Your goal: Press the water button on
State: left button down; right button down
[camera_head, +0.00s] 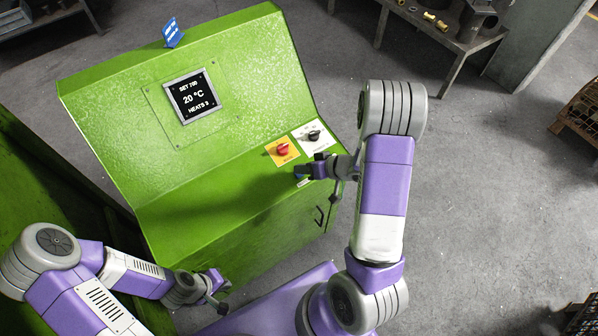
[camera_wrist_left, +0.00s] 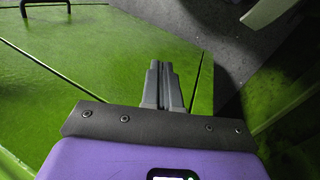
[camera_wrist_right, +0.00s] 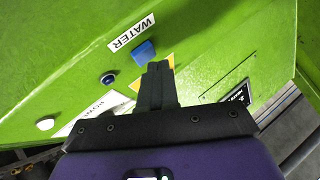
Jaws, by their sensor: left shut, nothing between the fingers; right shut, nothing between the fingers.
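The water button is a blue square block (camera_wrist_right: 144,51) beside a white "WATER" label (camera_wrist_right: 131,33) on the green panel in the right wrist view. My right gripper (camera_wrist_right: 159,66) is shut and empty, its fingertips right by the button's lower edge; I cannot tell whether they touch it. In the head view my right gripper (camera_head: 301,173) is over the lower right of the green cabinet (camera_head: 170,215) and mostly hides the button. My left gripper (camera_head: 221,304) is shut and empty, low by the cabinet's front; its fingers (camera_wrist_left: 161,66) show in the left wrist view.
A red knob (camera_head: 282,149) on a yellow plate and a black knob (camera_head: 314,135) on a white plate sit close behind my right gripper. A display (camera_head: 192,96) reads 20 °C. A small round dark blue button (camera_wrist_right: 108,79) is near the water button. A workbench (camera_head: 455,30) stands at the back.

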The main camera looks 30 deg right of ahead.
jog(key=shift+f, duration=0.15)
dwell(0.4)
jog(key=shift+f, duration=0.35)
jog(key=shift+r, duration=0.1)
jog(key=shift+r+p, duration=0.4)
jog(key=shift+p, duration=0.05)
dwell(0.3)
jog(key=r+p, duration=0.4)
jog(key=s+r+p, duration=0.1)
jog(key=r+p, duration=0.1)
